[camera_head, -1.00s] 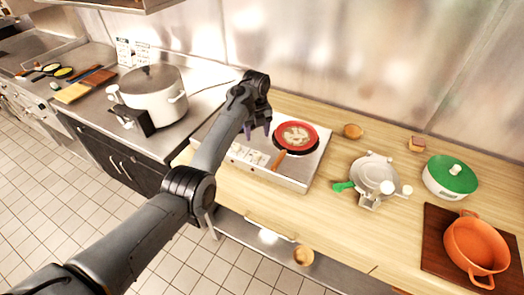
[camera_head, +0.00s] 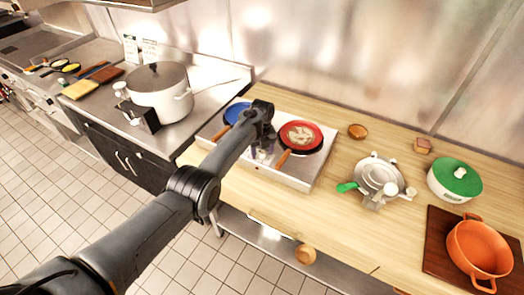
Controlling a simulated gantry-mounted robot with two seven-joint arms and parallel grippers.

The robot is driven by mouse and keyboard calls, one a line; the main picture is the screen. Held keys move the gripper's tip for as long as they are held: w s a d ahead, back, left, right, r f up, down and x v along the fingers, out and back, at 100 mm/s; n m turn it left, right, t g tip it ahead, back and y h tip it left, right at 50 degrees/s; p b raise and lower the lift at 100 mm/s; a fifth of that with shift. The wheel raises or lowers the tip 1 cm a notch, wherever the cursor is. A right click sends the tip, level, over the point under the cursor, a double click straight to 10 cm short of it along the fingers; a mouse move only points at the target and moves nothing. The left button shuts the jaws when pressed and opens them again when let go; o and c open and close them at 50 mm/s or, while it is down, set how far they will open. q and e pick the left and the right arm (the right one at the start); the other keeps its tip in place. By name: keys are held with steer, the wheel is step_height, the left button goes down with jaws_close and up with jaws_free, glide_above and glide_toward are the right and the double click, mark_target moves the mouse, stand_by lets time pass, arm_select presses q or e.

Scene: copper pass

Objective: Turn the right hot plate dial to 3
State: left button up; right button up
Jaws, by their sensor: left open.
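The silver hot plate (camera_head: 303,174) sits on the wooden counter with two burners. A red pan (camera_head: 312,147) with pale food and a wooden handle is on its right burner. A blue pan (camera_head: 234,115) is on its left burner, partly behind my arm. My left gripper (camera_head: 262,151) is open and empty, pointing down over the middle of the hot plate, left of the red pan. The dials on the front panel are hidden or too small to read, so I cannot tell the right dial's setting. My right gripper is not in view.
A large white pot (camera_head: 160,98) stands on the steel counter at left. A silver waffle-iron-like appliance (camera_head: 378,175), a green-lidded pot (camera_head: 452,182) and an orange pot (camera_head: 476,252) on a dark board (camera_head: 436,235) are at right. The wood (camera_head: 330,215) in front of the hot plate is clear.

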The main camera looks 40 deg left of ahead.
arm_select(q)
steer(key=shift+c, duration=0.2)
steer(key=c, duration=1)
